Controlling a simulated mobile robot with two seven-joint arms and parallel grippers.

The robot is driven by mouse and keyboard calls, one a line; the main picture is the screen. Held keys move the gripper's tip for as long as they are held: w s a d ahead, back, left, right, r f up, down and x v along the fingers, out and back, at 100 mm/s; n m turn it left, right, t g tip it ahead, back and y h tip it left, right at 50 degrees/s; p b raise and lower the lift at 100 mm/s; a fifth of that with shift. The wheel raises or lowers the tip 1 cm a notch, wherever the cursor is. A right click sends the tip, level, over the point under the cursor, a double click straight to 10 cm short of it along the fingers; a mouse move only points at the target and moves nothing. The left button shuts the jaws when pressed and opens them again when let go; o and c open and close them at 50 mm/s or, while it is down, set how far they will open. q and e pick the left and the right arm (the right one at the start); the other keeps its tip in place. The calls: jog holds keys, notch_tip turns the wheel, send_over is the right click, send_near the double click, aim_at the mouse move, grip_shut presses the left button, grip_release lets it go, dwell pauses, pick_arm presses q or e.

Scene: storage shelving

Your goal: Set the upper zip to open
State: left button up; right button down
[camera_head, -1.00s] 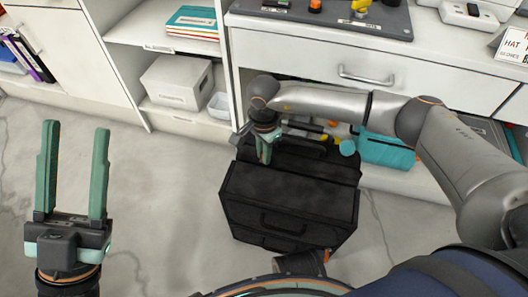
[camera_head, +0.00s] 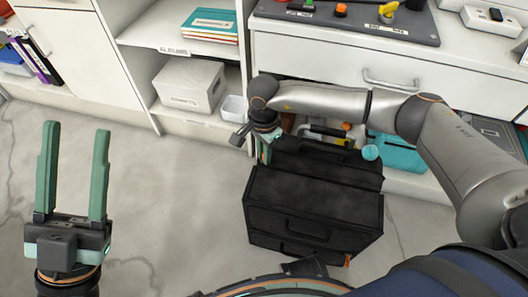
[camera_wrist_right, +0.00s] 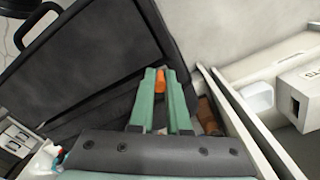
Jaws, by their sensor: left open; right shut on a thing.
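A black bag (camera_head: 315,195) with handles stands on the floor in front of the cabinet. My right gripper (camera_head: 264,155) is at its far left corner in the head view. In the right wrist view the gripper (camera_wrist_right: 160,75) is shut on an orange zip pull (camera_wrist_right: 160,84), beside the bag's dark side (camera_wrist_right: 90,60). The zip's track is too dark to make out. Another small orange tab (camera_head: 347,260) shows low at the bag's near right corner. My left gripper (camera_head: 75,128) is open and empty, over the floor at the left.
The white cabinet's drawer front (camera_head: 340,55) and open shelves stand close behind the bag. A white box (camera_head: 188,84) and a small white bin (camera_head: 234,108) are on the lower shelf. A teal thing (camera_head: 397,150) lies right of the bag. The floor left of the bag is clear.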

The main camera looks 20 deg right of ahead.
jog(key=shift+w+a, duration=0.1)
jog(key=shift+a, duration=0.15)
jog(key=c, duration=0.9)
grip_release()
notch_tip(320, 180, up, 13)
jog(key=p, duration=0.4)
jog(key=shift+f, duration=0.2)
